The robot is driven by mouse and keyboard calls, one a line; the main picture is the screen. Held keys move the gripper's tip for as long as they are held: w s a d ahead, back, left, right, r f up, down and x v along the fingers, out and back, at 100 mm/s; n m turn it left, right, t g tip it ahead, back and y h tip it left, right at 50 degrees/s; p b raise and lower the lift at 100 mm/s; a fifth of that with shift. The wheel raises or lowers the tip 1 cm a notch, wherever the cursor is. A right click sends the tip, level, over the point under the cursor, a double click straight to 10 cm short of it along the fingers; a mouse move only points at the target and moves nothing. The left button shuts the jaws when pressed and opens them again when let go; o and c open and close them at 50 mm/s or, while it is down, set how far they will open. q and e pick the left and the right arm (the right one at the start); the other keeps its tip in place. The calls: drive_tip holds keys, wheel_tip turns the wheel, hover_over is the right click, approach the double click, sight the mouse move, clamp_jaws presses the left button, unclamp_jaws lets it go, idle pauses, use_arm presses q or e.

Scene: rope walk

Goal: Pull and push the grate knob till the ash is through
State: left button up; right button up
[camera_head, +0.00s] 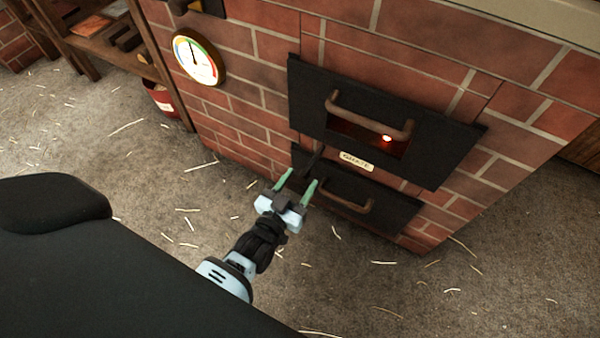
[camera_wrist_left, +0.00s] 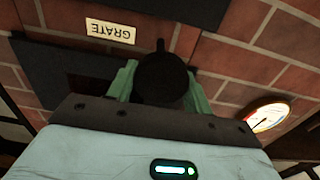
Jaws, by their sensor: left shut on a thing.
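The black grate knob (camera_wrist_left: 162,78) shows in the left wrist view between the two green fingers of my left gripper (camera_wrist_left: 160,90), which is shut on it. In the head view my left gripper (camera_head: 297,188) reaches to the brick furnace front, with the knob's dark rod (camera_head: 314,163) running from the fingers to the wall. A cream label reading GRATE (camera_head: 356,161) is right of the rod; it shows upside down in the wrist view (camera_wrist_left: 110,31). Ash is not visible. My right gripper is not in view.
The black fire door (camera_head: 450,150) has a rusty handle and a slot with a red glow. A lower black door (camera_head: 395,213) has its own handle. A round gauge (camera_head: 198,58), a wooden shelf (camera_head: 110,55) and a red bucket (camera_head: 160,98) are left. Straw litters the open floor.

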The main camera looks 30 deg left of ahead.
use_arm(q)
drive_tip(key=o, duration=1.2)
drive_tip(key=shift+c, duration=0.2)
drive_tip(key=shift+o, duration=1.1)
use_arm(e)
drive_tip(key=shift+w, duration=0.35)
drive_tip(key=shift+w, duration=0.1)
use_arm(q)
drive_tip(key=s+p, duration=0.2)
drive_tip(key=s, duration=0.4)
drive_tip(key=shift+s+a, duration=0.1)
drive_tip(key=shift+s, duration=0.8)
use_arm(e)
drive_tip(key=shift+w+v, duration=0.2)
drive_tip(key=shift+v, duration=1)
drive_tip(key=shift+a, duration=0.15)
